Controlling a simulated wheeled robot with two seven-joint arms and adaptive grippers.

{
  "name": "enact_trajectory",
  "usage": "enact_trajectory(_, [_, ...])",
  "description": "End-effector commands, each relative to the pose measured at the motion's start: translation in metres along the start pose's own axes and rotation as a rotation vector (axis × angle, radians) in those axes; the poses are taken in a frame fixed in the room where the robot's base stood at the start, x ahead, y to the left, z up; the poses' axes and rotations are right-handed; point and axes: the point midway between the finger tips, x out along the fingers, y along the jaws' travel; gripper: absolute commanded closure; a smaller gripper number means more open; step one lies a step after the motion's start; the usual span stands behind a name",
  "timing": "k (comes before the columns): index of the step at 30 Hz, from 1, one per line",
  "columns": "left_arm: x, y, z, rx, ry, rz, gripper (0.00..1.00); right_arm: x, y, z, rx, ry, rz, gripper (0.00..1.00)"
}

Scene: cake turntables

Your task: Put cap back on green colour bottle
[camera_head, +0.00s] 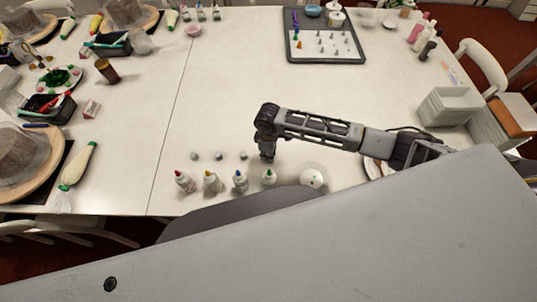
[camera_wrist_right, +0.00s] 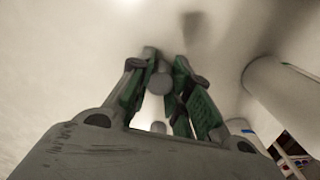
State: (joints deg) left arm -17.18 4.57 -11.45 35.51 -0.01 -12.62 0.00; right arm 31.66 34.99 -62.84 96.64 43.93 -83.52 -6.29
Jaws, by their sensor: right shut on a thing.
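The green colour bottle (camera_head: 269,177) is a small white bottle with a green tip, standing at the right end of a row near the table's front edge. My right gripper (camera_head: 267,155) points down just behind it in the head view, apparently above the table. In the right wrist view, my right gripper (camera_wrist_right: 165,65) is shut on a small grey round cap (camera_wrist_right: 160,82) held between its green-padded fingers. Whether the cap touches the bottle cannot be told. My left gripper is not in view.
Red (camera_head: 184,181), yellow (camera_head: 212,181) and blue (camera_head: 240,181) bottles stand left of the green one. Three loose grey caps (camera_head: 218,156) lie behind them. The table's middle is clear.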

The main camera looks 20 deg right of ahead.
Motion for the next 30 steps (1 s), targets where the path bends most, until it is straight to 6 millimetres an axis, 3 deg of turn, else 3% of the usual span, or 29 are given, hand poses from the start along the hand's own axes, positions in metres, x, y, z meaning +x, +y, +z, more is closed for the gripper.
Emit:
enact_trajectory(13, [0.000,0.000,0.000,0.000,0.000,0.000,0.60,-0.013,0.001,0.000,0.000,0.001,0.001,0.87])
enact_trajectory(30, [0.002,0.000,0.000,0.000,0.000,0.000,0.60,-0.089,0.001,-0.001,0.001,0.001,0.000,0.87])
